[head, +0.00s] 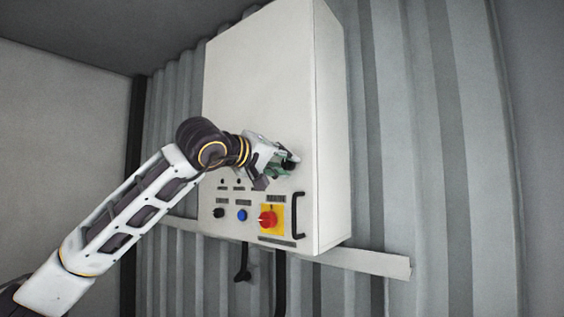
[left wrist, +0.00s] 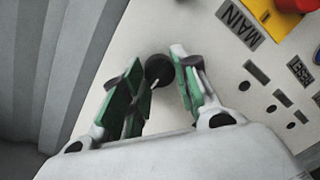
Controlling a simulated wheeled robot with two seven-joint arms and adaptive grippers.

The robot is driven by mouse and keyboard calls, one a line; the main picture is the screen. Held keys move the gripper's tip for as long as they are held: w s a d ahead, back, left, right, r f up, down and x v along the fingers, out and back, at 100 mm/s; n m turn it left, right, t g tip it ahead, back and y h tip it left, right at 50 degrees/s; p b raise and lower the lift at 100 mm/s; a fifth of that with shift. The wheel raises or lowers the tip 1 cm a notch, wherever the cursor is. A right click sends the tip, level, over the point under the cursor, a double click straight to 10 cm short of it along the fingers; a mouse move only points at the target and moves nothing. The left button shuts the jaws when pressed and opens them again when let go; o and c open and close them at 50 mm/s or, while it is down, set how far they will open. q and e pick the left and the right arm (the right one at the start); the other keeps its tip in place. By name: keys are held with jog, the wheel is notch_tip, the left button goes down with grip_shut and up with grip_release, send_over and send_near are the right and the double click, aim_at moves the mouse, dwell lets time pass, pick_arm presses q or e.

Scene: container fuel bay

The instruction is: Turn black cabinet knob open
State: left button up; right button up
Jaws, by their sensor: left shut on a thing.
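The white cabinet (head: 262,85) hangs on the corrugated wall, its front facing me. The black cabinet knob (left wrist: 158,68) is a dark round knob on the cabinet front, above the handle and near the right edge of the front in the head view. My left gripper (head: 284,163) is at that knob, and its green-padded fingers are shut on it from both sides. The fingers hide part of the knob. My right gripper is in neither view.
Below the gripper on the cabinet front are a red rotary switch (head: 267,220) on a yellow plate, a blue button (head: 242,215), a small black knob (head: 218,213) and a black handle (head: 297,215). A pale rail (head: 375,263) runs along the wall below.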

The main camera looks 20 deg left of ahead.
pick_arm(q)
jog(key=o, duration=0.8)
jog(key=shift+a+r, duration=0.15)
jog(key=shift+r, duration=0.2)
jog(key=shift+o, duration=1.1)
jog(key=shift+f, duration=0.15)
jog(key=shift+f, duration=0.1)
jog(key=shift+s, duration=0.1)
jog(key=v, duration=1.2)
